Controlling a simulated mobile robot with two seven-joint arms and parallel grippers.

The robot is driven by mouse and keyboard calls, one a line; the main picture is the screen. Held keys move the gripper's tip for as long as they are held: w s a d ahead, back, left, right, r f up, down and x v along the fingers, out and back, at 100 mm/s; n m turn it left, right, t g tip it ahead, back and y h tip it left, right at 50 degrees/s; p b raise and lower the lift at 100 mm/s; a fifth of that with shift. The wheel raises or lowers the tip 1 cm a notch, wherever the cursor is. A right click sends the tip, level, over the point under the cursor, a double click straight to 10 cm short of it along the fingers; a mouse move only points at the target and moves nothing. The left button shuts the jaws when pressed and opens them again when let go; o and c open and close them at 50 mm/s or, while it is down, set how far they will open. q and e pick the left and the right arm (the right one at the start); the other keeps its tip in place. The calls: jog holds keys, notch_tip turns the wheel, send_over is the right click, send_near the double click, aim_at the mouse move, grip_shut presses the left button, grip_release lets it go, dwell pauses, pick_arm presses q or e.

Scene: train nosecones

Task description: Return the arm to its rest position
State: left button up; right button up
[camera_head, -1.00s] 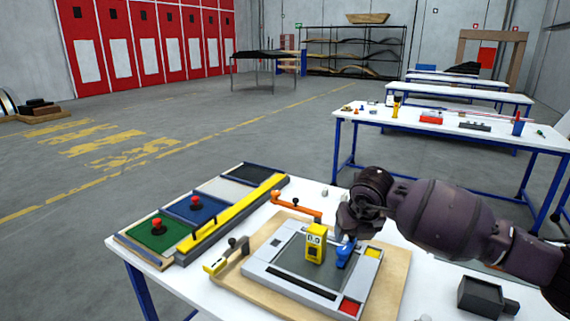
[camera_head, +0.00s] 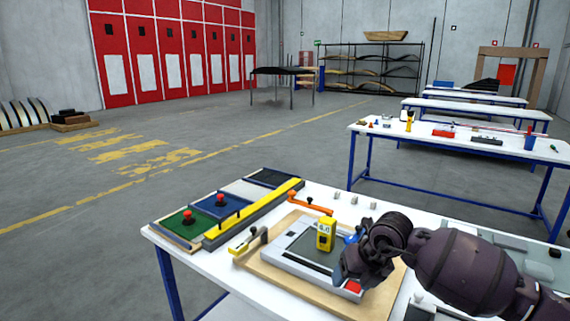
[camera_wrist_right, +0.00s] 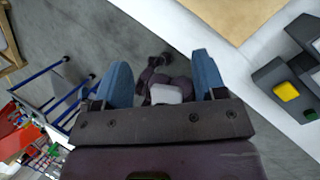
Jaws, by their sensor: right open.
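My right arm comes in from the right in the head view, its dark wrist (camera_head: 352,268) over the right part of the fixture on the white table. The fingers are mostly hidden there. In the wrist view my right gripper (camera_wrist_right: 162,78) shows two blue fingers spread apart with nothing between them. Grey floor and dark parts of my own body lie beyond the fingers. My left gripper is not in view.
The white table (camera_head: 205,262) holds a grey fixture (camera_head: 283,262) on a tan board, with a yellow gauge (camera_head: 325,233) standing on it. Coloured panels (camera_head: 230,206) lie at left. A dark device with a yellow button (camera_wrist_right: 286,90) is near the right edge.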

jog(key=s+a+f+m+y, duration=0.2)
jog(key=s+a+m+y, duration=0.2)
jog(key=s+a+y, duration=0.7)
jog(key=s+d+f+m+t+h, duration=0.4)
jog(key=d+m+t, duration=0.35)
jog(key=m, duration=0.45)
jog(key=s+d+f+m+t+h, duration=0.1)
jog(key=d+f+m+t+h, duration=0.4)
jog(key=d+m+t, duration=0.5)
jog(key=s+d+f+m+g+h, duration=0.5)
jog(key=s+f+m+g, duration=0.4)
jog(key=s+f, duration=0.2)
jog(key=shift+s+d+m+h, duration=0.4)
jog(key=shift+s+d, duration=0.15)
jog(key=shift+s, duration=0.4)
